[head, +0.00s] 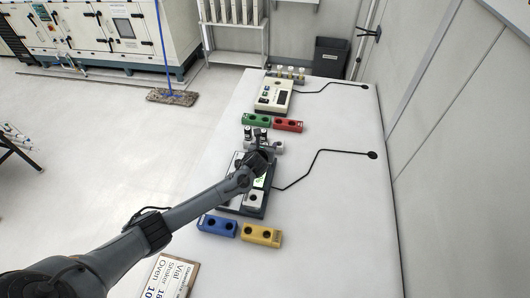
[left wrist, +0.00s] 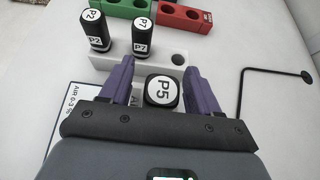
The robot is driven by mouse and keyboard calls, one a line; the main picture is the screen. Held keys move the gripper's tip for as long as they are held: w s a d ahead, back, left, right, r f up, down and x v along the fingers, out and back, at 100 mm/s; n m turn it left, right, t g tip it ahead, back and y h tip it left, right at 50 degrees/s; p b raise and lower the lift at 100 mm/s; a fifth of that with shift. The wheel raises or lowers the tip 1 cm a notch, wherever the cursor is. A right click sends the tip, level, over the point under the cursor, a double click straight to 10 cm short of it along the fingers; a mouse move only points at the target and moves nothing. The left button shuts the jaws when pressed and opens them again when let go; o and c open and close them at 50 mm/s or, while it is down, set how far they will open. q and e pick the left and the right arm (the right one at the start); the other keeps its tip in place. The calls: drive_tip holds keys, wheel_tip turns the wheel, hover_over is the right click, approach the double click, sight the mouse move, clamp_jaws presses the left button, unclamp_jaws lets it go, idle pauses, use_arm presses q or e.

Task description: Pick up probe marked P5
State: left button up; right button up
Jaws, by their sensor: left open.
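The probe marked P5 (left wrist: 161,91) shows in the left wrist view as a black-rimmed top with a white label. It stands between the two purple fingers of my left gripper (left wrist: 155,85), which is open, with a finger on each side. Whether the fingers touch it I cannot tell. In the head view my left gripper (head: 262,158) is over the dark device in the middle of the table and hides P5. Probes P2 (left wrist: 94,32) and P7 (left wrist: 142,36) stand upright in a white rack (left wrist: 165,64) just beyond. My right gripper is not in view.
A green block (head: 256,119) and a red block (head: 288,125) lie beyond the rack; a blue block (head: 217,226) and a yellow block (head: 262,235) lie nearer. A second device (head: 273,96) stands farther back. Black cables cross the table's right part, otherwise clear.

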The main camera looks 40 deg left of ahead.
use_arm(q)
clamp_jaws()
idle(0.4)
